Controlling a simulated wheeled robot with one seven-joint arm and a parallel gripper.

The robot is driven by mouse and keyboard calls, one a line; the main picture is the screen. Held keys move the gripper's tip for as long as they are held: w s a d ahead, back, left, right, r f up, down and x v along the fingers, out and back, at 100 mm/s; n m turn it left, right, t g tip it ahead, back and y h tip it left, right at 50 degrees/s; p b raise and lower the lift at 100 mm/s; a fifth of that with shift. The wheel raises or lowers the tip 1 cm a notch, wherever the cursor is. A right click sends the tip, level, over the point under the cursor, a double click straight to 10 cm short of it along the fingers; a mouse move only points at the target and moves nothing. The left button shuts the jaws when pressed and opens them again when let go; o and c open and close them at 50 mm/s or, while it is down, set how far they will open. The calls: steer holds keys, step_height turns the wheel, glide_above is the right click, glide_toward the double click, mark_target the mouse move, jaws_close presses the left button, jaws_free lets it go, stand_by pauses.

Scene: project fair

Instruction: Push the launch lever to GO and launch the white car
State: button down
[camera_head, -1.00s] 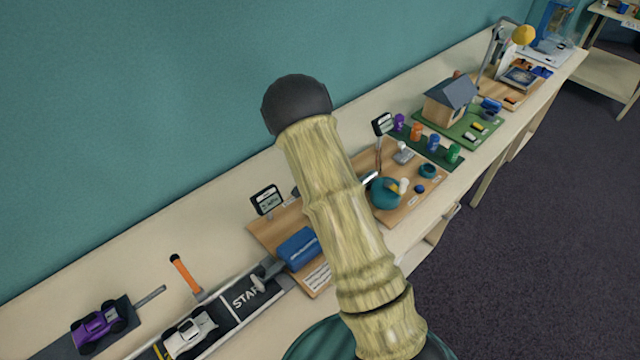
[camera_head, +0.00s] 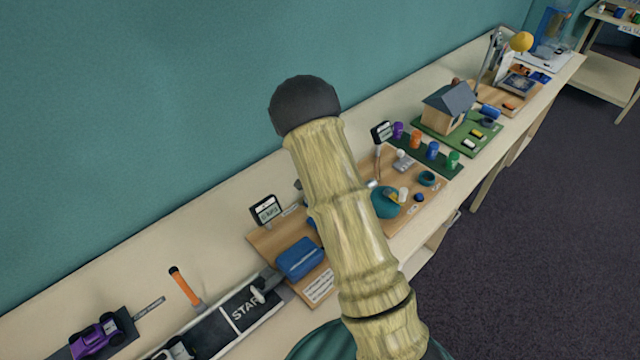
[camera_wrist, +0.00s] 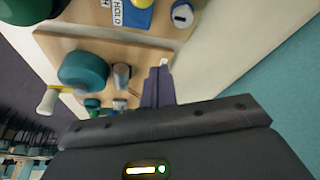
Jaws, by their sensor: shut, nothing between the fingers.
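The white car (camera_head: 172,352) is on the dark track marked START (camera_head: 225,328), at the bottom of the head view and partly cut off. In the wrist view, a HOLD label (camera_wrist: 117,12) lies beside a blue and yellow part (camera_wrist: 138,12) at the top edge. No GO mark is readable. My gripper (camera_wrist: 159,76) is shut and empty over a wooden board; in the head view my arm hides it.
A teal crank drum (camera_wrist: 83,68) and a grey cylinder (camera_wrist: 121,75) are close to my fingers. A blue box (camera_head: 300,257) and a small display (camera_head: 266,211) stand near the track. A purple car (camera_head: 98,338) sits at left. The wall (camera_head: 120,130) bounds the back.

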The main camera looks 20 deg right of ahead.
steer(key=s+a+r+b, duration=0.2)
steer(key=s+a+r, duration=0.2)
steer(key=a+r, duration=0.1)
steer(key=shift+s+a+r+b, duration=0.3)
steer(key=shift+s+r+b, duration=0.05)
steer(key=shift+r, duration=0.25)
steer(key=s+r+n+y, duration=0.1)
steer(key=s+r+n, duration=0.2)
steer(key=s, duration=0.9)
steer(key=s+r+n+y, duration=0.1)
steer(key=s+r+n, duration=0.2)
steer(key=s, duration=1)
steer(key=shift+a+r+n+g, duration=0.2)
steer(key=shift+r+n+g, duration=0.1)
steer(key=shift+n, duration=0.3)
